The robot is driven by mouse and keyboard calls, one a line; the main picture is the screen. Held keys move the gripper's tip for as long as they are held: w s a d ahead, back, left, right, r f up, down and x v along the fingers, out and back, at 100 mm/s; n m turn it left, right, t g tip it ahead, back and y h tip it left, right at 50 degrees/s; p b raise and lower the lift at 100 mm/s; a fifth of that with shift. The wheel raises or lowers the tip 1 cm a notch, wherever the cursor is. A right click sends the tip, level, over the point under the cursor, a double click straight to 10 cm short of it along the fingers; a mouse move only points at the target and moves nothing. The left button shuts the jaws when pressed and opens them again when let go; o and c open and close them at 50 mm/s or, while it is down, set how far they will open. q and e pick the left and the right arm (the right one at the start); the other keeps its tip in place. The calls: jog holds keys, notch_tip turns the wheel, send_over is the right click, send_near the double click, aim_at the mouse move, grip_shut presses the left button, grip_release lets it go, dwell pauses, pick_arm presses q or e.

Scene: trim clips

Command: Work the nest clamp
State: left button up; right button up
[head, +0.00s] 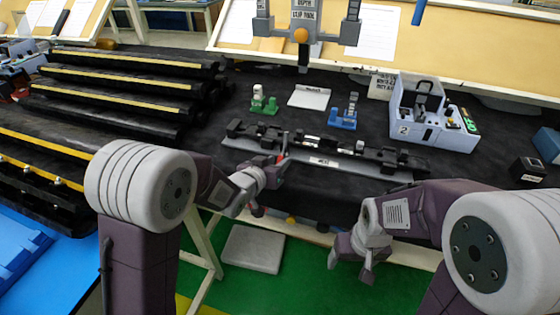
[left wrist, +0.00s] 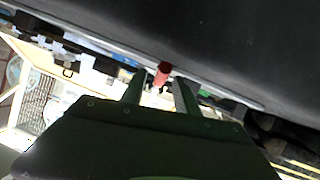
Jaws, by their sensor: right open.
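The nest (head: 322,161) is a long grey plate with a label and black blocks along it, on the dark bench top. A dark lever with a red tip (head: 281,158) stands at its left part; I take it for the clamp handle. My left gripper (head: 272,163) is right at this lever. In the left wrist view the red tip (left wrist: 162,73) shows between the ends of the two fingers (left wrist: 160,88), which are apart with a gap beside it. Contact is hard to tell. My right gripper (head: 352,262) is open and empty, low before the bench's front edge.
Behind the nest stand a green fixture (head: 264,104), a blue fixture (head: 345,118) and a white labelled block (head: 309,97). A grey-blue device (head: 432,125) is at the right. Long black trims with yellow strips (head: 120,78) lie at the left. A clip tool (head: 302,35) hangs above.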

pick_arm(q)
jog(key=shift+x, duration=1.3)
grip_shut()
dwell(0.4)
